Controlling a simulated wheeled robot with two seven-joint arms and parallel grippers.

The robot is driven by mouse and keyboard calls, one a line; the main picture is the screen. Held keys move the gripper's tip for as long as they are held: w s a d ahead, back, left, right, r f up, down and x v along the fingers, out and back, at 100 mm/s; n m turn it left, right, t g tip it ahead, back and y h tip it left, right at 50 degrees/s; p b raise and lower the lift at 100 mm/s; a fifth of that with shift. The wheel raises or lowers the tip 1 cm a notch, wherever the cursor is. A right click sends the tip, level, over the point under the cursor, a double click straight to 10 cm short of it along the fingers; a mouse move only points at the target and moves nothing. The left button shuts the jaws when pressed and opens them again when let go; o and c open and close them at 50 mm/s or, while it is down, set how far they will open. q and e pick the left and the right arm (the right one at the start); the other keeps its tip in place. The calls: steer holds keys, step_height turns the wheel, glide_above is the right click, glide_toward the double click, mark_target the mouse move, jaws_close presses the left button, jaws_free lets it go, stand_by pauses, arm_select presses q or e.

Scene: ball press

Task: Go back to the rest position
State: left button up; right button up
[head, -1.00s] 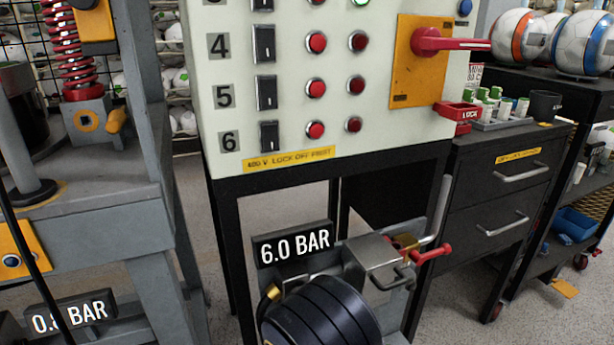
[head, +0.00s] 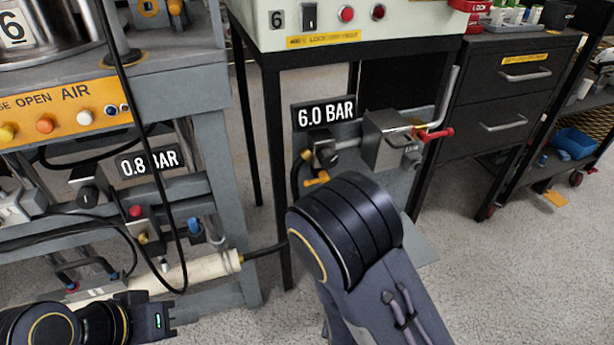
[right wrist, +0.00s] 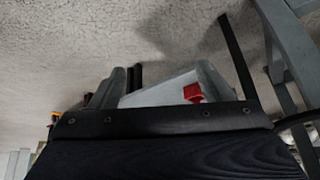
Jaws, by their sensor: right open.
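My left gripper (head: 160,318) is at the bottom left of the head view, low in front of the grey press frame. It is dark with a small green light, and its jaws are too small and cut off to read. My right arm comes up from the bottom middle of the head view, but its gripper is not seen there. In the right wrist view the right gripper (right wrist: 162,85) has its two grey fingers apart, over the speckled floor. A pale piece with a red part (right wrist: 193,92) shows beyond and between them.
The press bench (head: 170,90) with the 0.8 BAR sign (head: 148,163) stands at left. The switch cabinet (head: 420,18), the 6.0 BAR sign (head: 325,113) and a red-handled valve (head: 435,134) are ahead. Black drawers (head: 515,95) stand at right. Floor is clear at lower right.

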step_height(320, 180, up, 16)
steer(key=r+g+y, duration=0.1)
steer(key=g+y, duration=0.1)
steer(key=y, duration=0.4)
steer(key=s+d+r+n+t, duration=0.1)
steer(key=s+d+r+t, duration=0.1)
steer(key=s+d+r, duration=0.8)
arm_select(q)
step_height(320, 180, up, 33)
steer(key=p, duration=3.3)
steer(key=shift+w+r, duration=0.15)
steer(key=shift+w, duration=0.15)
arm_select(e)
step_height(320, 180, up, 33)
steer(key=h, duration=0.1)
steer(key=shift+w+d, duration=0.4)
steer(key=shift+d, duration=0.05)
steer(key=shift+f, duration=0.1)
